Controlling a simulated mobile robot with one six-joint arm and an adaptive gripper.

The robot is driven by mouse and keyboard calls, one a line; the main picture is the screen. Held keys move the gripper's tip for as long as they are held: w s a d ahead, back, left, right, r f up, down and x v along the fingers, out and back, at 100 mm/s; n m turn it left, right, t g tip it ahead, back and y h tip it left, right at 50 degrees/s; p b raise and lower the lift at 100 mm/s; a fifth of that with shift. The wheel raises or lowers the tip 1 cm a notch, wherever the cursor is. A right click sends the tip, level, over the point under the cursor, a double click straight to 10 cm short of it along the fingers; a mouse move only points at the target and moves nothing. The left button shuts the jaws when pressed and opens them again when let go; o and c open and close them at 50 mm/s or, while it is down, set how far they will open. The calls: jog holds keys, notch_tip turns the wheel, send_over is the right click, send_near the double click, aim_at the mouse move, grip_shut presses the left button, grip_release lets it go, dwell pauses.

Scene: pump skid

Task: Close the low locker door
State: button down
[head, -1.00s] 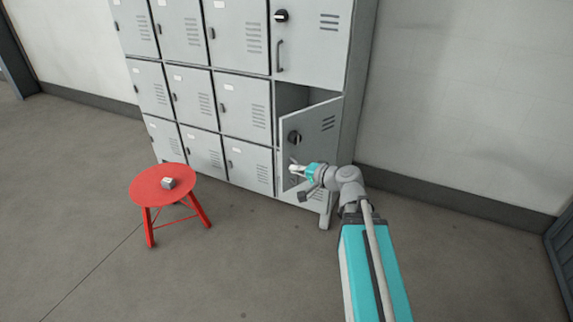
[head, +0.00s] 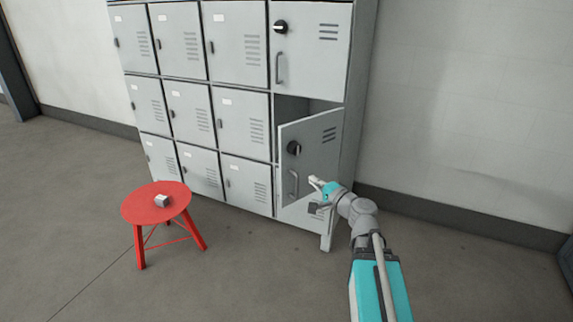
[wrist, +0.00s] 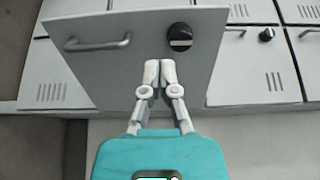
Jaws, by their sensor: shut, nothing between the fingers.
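The low locker door (head: 316,152) stands partly open at the lower right of the grey locker bank. It carries a black knob (head: 294,148) with a bar handle (head: 294,184) below it. My gripper (head: 315,182) is shut and empty, in front of the door's outer face, to the right of the handle. In the wrist view the door (wrist: 110,75) fills the upper middle, with the handle (wrist: 97,45) at left and the knob (wrist: 180,37) at right. The shut fingertips (wrist: 160,72) overlap the door's face there; I cannot tell whether they touch it.
A red stool (head: 140,207) with a small grey block (head: 162,200) on it stands at left, in front of the lockers. The upper door (head: 310,50) above the opening is shut. The floor (head: 480,270) at right is clear up to the wall.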

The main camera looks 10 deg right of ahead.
aim_at(283, 159)
jog(key=shift+w+a, duration=0.1)
jog(key=x, duration=1.3)
jog(key=shift+w+a, duration=0.2)
jog(key=shift+w, duration=0.15)
jog(key=shift+w, duration=0.15)
